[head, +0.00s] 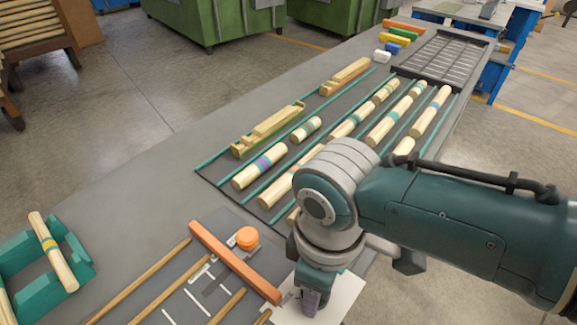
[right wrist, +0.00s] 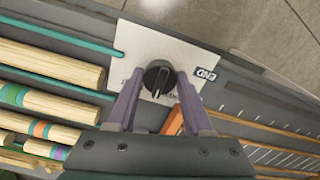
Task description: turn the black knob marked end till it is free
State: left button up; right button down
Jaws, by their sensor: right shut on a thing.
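My right gripper (right wrist: 160,76) is shut on the knob, one purple finger on each side. In the head view my right gripper (head: 311,301) points down at the white plate (head: 345,300) near the bottom edge, and the knob is hidden there. My left gripper is in neither view.
An orange bar (head: 235,262) with a round orange piece (head: 247,238) lies left of my right gripper. Banded wooden cylinders (head: 259,171) lie in green-railed rows beyond. A teal cradle (head: 77,252) stands at the left.

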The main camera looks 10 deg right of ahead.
jog(key=n, duration=0.4)
jog(key=shift+n, duration=2.3)
jog(key=c, duration=0.6)
grip_release()
notch_tip(320, 180, up, 9)
jog(key=p, duration=0.4)
jog(key=shift+w+f, duration=0.1)
jog(key=shift+r, duration=0.55)
